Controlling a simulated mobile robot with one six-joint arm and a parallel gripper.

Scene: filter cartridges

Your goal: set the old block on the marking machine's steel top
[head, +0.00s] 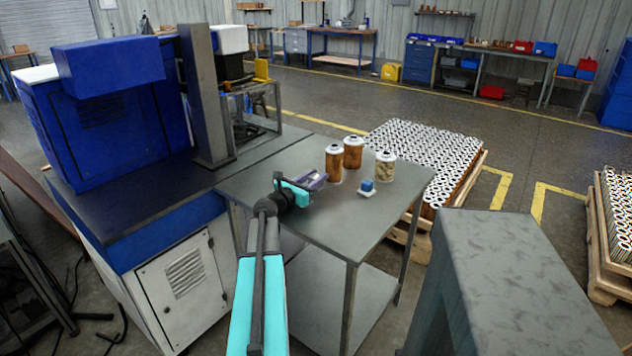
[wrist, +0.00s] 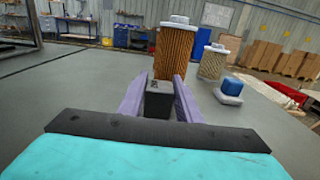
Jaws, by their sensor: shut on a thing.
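My gripper (head: 314,181) is over the grey steel table (head: 300,222), near its left side. In the wrist view its purple fingers (wrist: 158,103) are shut on a small dark grey block (wrist: 158,98), which I take to be the old block. The fingers hide its sides, and I cannot tell how far it is above the table. The blue machine (head: 110,80), seemingly the marking machine, stands to the left. It has a grey upright column and a flat dark steel top (head: 140,205), with bare space at the front. My gripper is to the right of that top, apart from it.
On the table stand two brown filter cartridges (head: 333,163) (head: 353,152) and a paler one (head: 386,169). A blue block (head: 367,185) sits on a white pad. A pallet of filters (head: 415,145) is behind the table. A grey surface (head: 530,275) stands at right.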

